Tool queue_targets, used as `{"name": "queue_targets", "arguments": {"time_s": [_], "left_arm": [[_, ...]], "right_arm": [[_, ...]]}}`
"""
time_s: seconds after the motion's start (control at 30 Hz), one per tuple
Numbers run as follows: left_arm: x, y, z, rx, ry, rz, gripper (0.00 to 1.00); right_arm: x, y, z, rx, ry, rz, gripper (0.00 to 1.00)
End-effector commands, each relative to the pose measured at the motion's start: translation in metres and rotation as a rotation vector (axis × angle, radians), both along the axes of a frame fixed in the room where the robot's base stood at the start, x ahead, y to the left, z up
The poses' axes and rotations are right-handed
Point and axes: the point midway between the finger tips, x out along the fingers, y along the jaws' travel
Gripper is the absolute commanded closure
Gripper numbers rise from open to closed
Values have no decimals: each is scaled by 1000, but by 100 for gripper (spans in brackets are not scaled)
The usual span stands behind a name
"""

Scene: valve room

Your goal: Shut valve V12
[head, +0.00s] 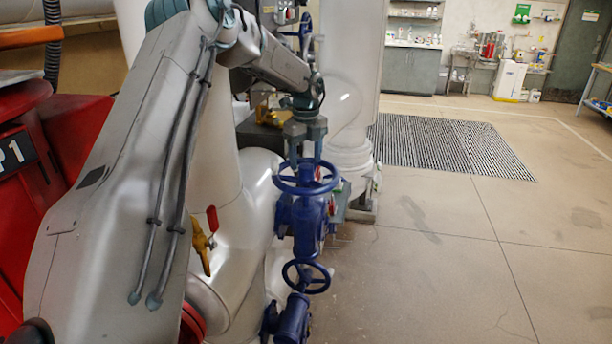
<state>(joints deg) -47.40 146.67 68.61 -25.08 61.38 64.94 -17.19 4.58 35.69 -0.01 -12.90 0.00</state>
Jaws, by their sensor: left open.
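A blue valve with a large handwheel (300,192) stands on white pipework near the middle of the head view. Its blue body (308,225) is below the wheel. A smaller blue handwheel (307,291) is on another blue valve (293,320) lower down. No V12 tag is readable on either. My left gripper (306,160) points down at the large wheel, its two fingers apart. The fingertips overlap the wheel's far part in the picture; I cannot tell whether they touch it. My right gripper is not in view.
White pipes (240,265) with a yellow lever (201,244) stand left of the valves. Red equipment marked "P1" (75,135) is at the left. Open floor (450,260) lies to the right, with a striped mat (445,145) behind. Benches and a cabinet (411,70) line the back wall.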

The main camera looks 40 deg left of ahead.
Motion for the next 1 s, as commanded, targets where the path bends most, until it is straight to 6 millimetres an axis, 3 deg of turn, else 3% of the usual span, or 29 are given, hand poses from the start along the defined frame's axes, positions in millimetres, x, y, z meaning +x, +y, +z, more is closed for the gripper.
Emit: {"name": "queue_targets", "arguments": {"time_s": [0.43,0.77,1.0], "left_arm": [[0,0,-40,0,0,0,38],[0,0,-42,0,0,0,38],[1,1,-42,2,-2,0,82]], "right_arm": [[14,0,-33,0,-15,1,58],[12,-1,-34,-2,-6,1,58],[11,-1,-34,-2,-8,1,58]]}}
